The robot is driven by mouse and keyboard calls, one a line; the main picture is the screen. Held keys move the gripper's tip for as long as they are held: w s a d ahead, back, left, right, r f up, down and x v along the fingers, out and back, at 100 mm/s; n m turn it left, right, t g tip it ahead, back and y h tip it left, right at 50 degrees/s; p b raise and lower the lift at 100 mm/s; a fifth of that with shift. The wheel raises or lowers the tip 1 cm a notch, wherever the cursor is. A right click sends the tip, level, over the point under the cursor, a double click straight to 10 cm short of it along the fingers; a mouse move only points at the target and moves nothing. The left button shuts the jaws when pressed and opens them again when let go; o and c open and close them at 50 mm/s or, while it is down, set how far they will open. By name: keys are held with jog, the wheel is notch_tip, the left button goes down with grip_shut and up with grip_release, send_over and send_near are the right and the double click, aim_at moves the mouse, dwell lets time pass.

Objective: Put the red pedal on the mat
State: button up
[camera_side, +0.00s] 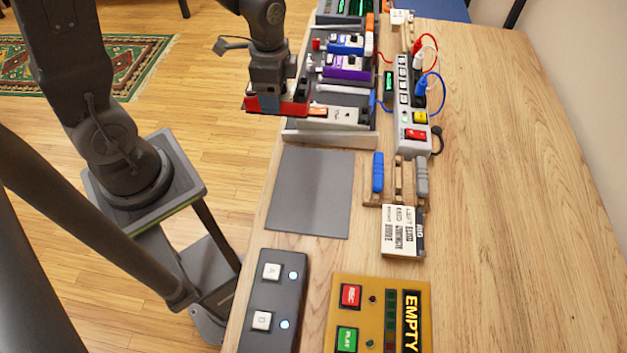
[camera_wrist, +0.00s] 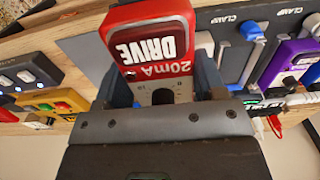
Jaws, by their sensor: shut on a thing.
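The red pedal (camera_wrist: 147,40) is held between the fingers of my gripper (camera_wrist: 165,90) in the wrist view, with "20mA DRIVE" printed on its face. In the side view, my gripper (camera_side: 270,103) is shut on the red pedal (camera_side: 293,107), which is partly hidden by it. They are above the near left end of the pedalboard, at the table's left edge. The grey mat (camera_side: 310,193) lies flat and bare on the table, in front of the pedalboard. Part of the mat also shows behind the pedal in the wrist view (camera_wrist: 86,52).
The pedalboard (camera_side: 330,139) holds a purple pedal (camera_side: 347,67), a blue pedal (camera_side: 345,44) and a white pedal (camera_side: 345,114). A power strip (camera_side: 403,90) with cables stands to its right. A wooden rack (camera_side: 397,182), a dark footswitch (camera_side: 273,300) and a yellow box (camera_side: 377,290) surround the mat.

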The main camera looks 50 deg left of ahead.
send_over(316, 170)
notch_tip(316, 170, down, 7)
jog(key=shift+f, duration=2)
jog(key=o, duration=1.2)
jog(key=shift+f, duration=0.15)
